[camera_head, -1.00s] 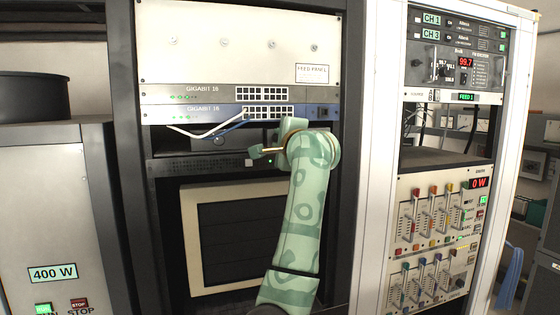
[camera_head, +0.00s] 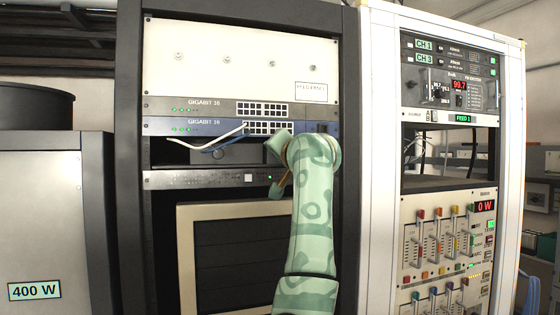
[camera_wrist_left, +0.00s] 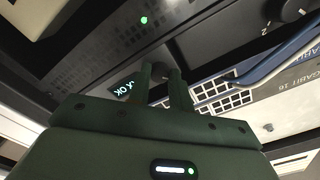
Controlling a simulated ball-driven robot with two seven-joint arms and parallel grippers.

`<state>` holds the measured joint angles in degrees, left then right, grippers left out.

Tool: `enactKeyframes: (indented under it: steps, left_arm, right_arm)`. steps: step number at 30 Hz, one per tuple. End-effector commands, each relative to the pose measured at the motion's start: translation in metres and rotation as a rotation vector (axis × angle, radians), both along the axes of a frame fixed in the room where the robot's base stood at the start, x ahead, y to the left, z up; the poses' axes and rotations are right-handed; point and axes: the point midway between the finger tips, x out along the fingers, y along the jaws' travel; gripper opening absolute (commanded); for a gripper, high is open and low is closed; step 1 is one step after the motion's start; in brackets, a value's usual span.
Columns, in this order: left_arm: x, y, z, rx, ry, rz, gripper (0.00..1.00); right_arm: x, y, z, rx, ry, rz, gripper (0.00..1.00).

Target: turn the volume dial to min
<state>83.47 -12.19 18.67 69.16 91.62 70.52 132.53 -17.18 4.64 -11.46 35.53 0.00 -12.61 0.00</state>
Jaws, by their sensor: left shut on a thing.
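My left gripper (camera_wrist_left: 161,72) is low on the dark rack panel in the left wrist view. Its two dark green fingers are close together and shut around a small dark knob (camera_wrist_left: 160,70), which I take as the volume dial. The fingers hide most of it, and no label or pointer mark on it can be read. In the head view my left arm rises in front of the middle rack, and its wrist hides the dial and fingertips. My right gripper is not in view.
A larger round dial (camera_wrist_left: 292,9) is at the upper right. Blue and white cables (camera_head: 205,146) hang from the Gigabit switch (camera_head: 190,127). A dark monitor (camera_head: 240,250) is below. Another rack (camera_head: 380,200) stands to the right.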

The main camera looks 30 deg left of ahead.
Motion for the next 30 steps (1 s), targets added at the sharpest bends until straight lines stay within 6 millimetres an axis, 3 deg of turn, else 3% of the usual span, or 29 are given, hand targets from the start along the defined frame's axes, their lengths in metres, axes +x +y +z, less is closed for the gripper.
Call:
enactKeyframes:
  steps: [12, 30]
  left_arm:
    - [0.0008, -0.0005, -0.0015, -0.150, -0.172, -0.001, 0.00]
    - [0.0006, -0.0005, -0.0008, -0.181, -0.210, -0.001, 0.00]
  right_arm:
    - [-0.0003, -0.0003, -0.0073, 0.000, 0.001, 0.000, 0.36]
    - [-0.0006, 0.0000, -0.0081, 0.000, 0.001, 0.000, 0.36]
